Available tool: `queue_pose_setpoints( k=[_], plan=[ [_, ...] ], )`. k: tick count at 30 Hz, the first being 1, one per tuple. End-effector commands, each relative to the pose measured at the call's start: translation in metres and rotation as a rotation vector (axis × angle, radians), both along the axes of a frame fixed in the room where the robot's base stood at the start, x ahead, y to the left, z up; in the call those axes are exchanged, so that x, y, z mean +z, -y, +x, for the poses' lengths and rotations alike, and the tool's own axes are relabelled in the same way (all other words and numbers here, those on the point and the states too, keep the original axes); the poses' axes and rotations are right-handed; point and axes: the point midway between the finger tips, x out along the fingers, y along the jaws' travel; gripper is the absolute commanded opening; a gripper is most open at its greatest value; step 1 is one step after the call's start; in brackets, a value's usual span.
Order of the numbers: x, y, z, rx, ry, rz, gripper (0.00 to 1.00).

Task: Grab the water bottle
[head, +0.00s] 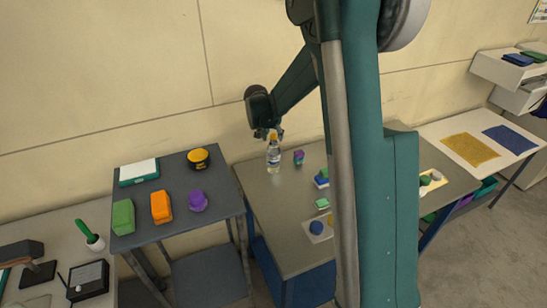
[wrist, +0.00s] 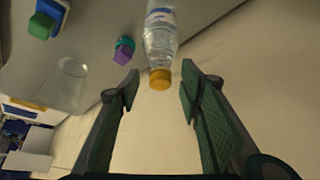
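The water bottle (head: 273,156) is clear with an orange cap and a pale label. It stands upright near the back left of the middle table. In the wrist view the bottle (wrist: 161,38) shows at top centre with its orange cap pointing toward me. My gripper (wrist: 158,82) is open, with one finger on each side of the cap and a gap on both sides. In the head view my gripper (head: 268,132) is just above the bottle, around its top. The bottle's far end is cut off in the wrist view.
A purple and teal item (head: 299,157) stands right of the bottle; it also shows in the wrist view (wrist: 124,50). A clear cup (wrist: 68,82) shows in the wrist view. A side table (head: 175,229) at left holds several coloured items. The wall is close behind.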

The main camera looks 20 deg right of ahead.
Motion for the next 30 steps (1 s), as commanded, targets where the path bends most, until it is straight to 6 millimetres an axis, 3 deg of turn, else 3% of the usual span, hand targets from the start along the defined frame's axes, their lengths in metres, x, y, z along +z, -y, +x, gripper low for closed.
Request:
queue_pose_setpoints(
  k=[9,25,30],
  plan=[
    [-0.015,0.006,0.006,0.000,0.000,0.000,0.37],
    [-0.016,0.006,0.007,0.000,0.000,0.000,0.37],
    [-0.015,0.006,0.006,0.000,0.000,0.000,0.17]
  ],
)
